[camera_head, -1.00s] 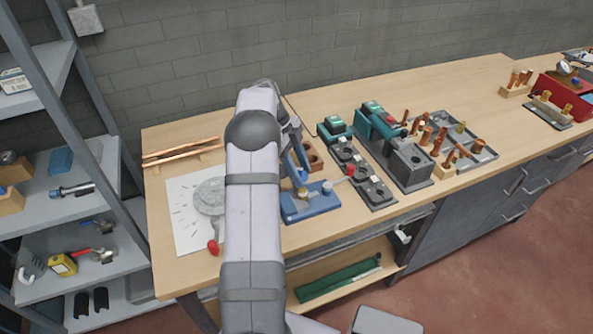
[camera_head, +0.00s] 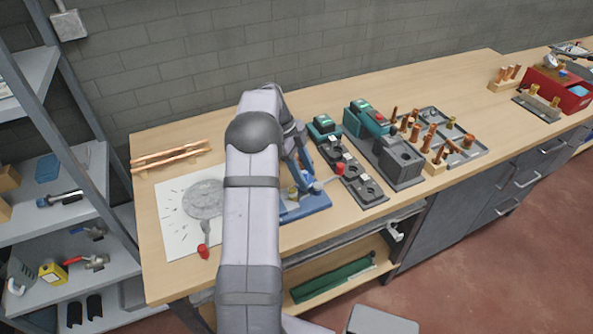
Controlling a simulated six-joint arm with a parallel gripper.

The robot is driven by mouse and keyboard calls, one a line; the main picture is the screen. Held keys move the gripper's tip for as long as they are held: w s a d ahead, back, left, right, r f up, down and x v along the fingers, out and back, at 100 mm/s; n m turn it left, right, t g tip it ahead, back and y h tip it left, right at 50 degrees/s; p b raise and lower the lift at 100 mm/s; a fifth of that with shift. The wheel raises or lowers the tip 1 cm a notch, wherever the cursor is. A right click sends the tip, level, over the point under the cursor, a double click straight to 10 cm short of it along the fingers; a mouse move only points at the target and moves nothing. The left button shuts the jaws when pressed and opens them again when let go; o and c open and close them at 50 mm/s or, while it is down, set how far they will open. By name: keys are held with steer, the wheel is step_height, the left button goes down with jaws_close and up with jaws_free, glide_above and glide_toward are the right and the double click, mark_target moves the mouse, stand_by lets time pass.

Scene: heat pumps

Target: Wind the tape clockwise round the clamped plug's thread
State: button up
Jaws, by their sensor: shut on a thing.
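The blue clamp (camera_head: 312,203) stands on the bench just right of my arm, its lever ending in a red knob. A small brass piece (camera_head: 293,192), likely the plug, stands at the clamp; its thread is too small to make out. My gripper (camera_head: 296,178) is low over the clamp's left side, close to the brass piece, mostly hidden behind my arm. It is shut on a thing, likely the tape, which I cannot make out.
A dark socketed block (camera_head: 358,183), a teal machine (camera_head: 366,118) and a tray of copper fittings (camera_head: 470,153) stand to the right.

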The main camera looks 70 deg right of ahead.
steer(key=shift+s+a, duration=0.1)
steer(key=shift+a, duration=0.1)
steer(key=shift+s+r+b, duration=0.1)
steer(key=shift+s+b, duration=0.45)
steer(key=shift+s, duration=0.5)
steer(key=shift+r, duration=0.15)
step_height(320, 180, up, 7)
steer(key=d+p, duration=0.1)
steer(key=p, duration=0.4)
steer(key=shift+s, duration=0.3)
